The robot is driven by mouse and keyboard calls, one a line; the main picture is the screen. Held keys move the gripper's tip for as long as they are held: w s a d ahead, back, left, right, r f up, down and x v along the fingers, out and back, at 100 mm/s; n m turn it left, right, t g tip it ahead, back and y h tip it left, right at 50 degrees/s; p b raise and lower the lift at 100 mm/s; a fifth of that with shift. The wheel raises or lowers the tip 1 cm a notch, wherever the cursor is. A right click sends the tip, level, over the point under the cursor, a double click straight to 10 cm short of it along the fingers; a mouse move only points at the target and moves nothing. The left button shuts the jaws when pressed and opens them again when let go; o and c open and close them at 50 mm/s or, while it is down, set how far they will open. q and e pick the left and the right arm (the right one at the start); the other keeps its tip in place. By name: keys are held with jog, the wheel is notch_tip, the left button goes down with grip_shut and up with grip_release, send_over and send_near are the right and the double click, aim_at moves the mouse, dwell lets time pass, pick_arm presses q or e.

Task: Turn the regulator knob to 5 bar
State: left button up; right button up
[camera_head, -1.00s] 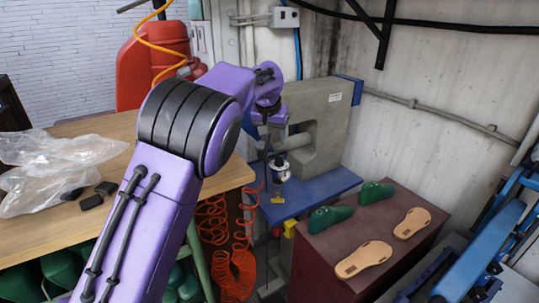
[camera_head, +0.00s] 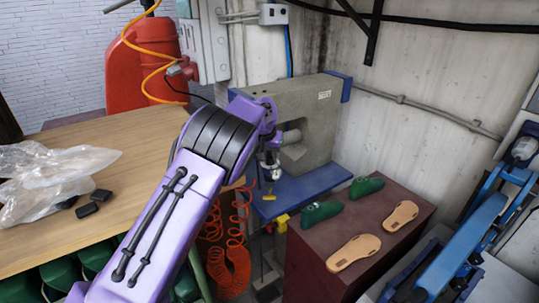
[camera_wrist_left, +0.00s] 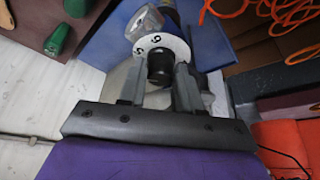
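The regulator (camera_head: 270,170) hangs at the front of the blue bench, small and partly hidden by my left wrist in the head view. In the left wrist view its black knob (camera_wrist_left: 160,66) stands in front of a white numbered dial ring (camera_wrist_left: 172,44). In the head view the left gripper (camera_head: 268,142) is above the regulator. My right gripper is not in view.
A grey press (camera_head: 310,105) stands on the blue bench (camera_head: 315,187) behind the regulator. A maroon box (camera_head: 330,238) bears sandal soles and green lasts. Orange coiled hoses (camera_head: 236,255) hang below. A wooden table (camera_head: 90,215) is at left.

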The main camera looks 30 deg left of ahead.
pick_arm(q)
jog(key=shift+a+m+h, duration=0.1)
jog(key=shift+m+h, duration=0.5)
jog(key=shift+m, duration=1)
jog(key=o, duration=1)
jog(key=shift+r, duration=0.2)
jog(key=b+v, duration=0.3)
jog(key=v, duration=0.7)
jog(key=shift+s, duration=0.15)
